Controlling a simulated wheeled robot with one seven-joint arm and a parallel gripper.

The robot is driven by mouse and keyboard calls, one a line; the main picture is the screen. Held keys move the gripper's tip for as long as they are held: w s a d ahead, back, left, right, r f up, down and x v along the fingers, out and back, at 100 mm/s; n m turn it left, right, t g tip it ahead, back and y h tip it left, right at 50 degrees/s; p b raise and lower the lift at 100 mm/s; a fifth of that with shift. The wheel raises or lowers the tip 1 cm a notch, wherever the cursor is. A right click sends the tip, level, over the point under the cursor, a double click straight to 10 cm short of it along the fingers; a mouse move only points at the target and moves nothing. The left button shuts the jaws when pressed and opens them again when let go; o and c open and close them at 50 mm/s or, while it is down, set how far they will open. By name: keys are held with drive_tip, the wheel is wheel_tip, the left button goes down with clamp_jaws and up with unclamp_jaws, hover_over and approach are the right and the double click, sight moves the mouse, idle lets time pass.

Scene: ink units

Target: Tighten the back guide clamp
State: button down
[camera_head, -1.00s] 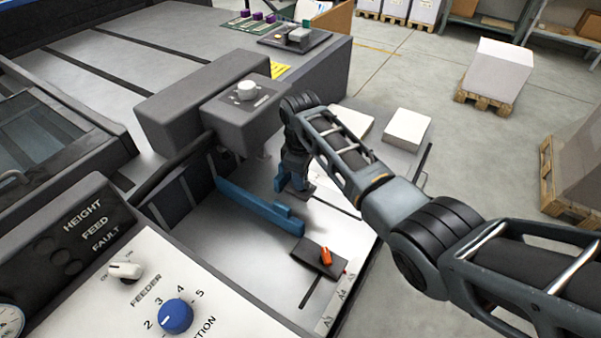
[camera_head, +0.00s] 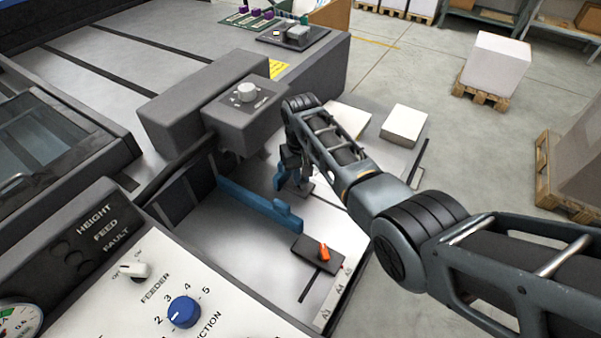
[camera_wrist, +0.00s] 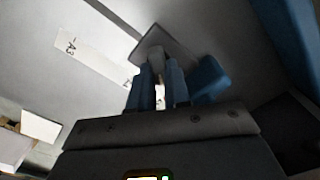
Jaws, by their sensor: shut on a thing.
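My gripper (camera_head: 293,180) reaches down onto the back guide clamp, whose dark plate (camera_head: 305,190) shows at its fingertips on the pale feed table. In the wrist view my two fingers (camera_wrist: 159,85) are close together over the clamp's grey plate (camera_wrist: 152,42). They are shut on the clamp's lever, which the fingers mostly hide; how far it is turned cannot be told. The blue back guide (camera_head: 279,178) shows just left of my gripper. The front blue guide (camera_head: 250,203) lies nearer, with its own clamp plate (camera_head: 308,258) and orange-red lever (camera_head: 323,252).
A control panel (camera_head: 135,310) with a blue knob (camera_head: 184,312) stands at the lower left. A grey housing with a white dial (camera_head: 246,92) overhangs the table, left of my arm. A paper stack (camera_head: 404,126) lies behind. Open floor is to the right.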

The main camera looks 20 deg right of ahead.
drive_tip(key=shift+m, duration=0.5)
drive_tip(key=c, duration=1.1)
unclamp_jaws()
drive_tip(key=shift+r+p, duration=0.4)
drive_tip(key=shift+r, duration=3.5)
